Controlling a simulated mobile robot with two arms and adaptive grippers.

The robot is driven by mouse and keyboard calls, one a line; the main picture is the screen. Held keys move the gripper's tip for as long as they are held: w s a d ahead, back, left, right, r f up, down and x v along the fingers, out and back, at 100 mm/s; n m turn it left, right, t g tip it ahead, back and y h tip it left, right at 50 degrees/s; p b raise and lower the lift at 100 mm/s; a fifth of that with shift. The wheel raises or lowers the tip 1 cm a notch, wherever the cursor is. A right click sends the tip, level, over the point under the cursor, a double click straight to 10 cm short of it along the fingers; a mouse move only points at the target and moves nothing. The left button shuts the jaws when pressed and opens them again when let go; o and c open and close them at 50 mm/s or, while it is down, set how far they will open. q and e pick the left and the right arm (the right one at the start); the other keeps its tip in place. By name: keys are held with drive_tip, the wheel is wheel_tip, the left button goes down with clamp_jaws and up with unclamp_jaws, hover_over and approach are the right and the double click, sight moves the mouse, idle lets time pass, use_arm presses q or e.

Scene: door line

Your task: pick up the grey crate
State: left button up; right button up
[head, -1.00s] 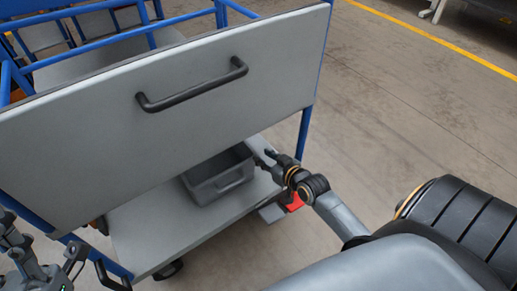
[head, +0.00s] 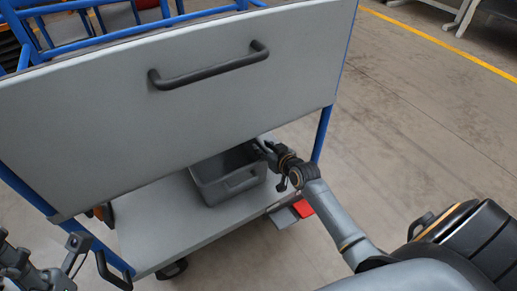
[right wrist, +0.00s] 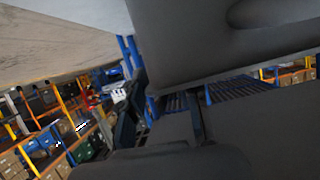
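The grey crate (head: 229,174) stands on the lower shelf (head: 160,222) of a blue-framed cart, partly hidden behind the cart's grey panel. My right gripper (head: 266,147) is at the crate's right rim, under the panel's lower edge; its fingers are small and dark there. In the right wrist view a large dark grey surface, probably the crate's wall (right wrist: 230,45), fills the upper right close to the fingers. I cannot tell whether the fingers are closed on it. My left gripper (head: 90,262) shows at the lower left, away from the crate, its fingers spread apart.
The grey panel (head: 110,125) with a black handle (head: 210,68) hangs above the crate and limits room from above. A blue post (head: 321,135) stands right of my right gripper. A red part (head: 302,207) is by the shelf's corner. Open floor (head: 430,150) lies to the right.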

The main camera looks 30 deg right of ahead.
sight(258, 144)
drive_tip(key=shift+b+x, duration=0.7)
drive_tip(key=shift+x, duration=1.25)
clamp_jaws()
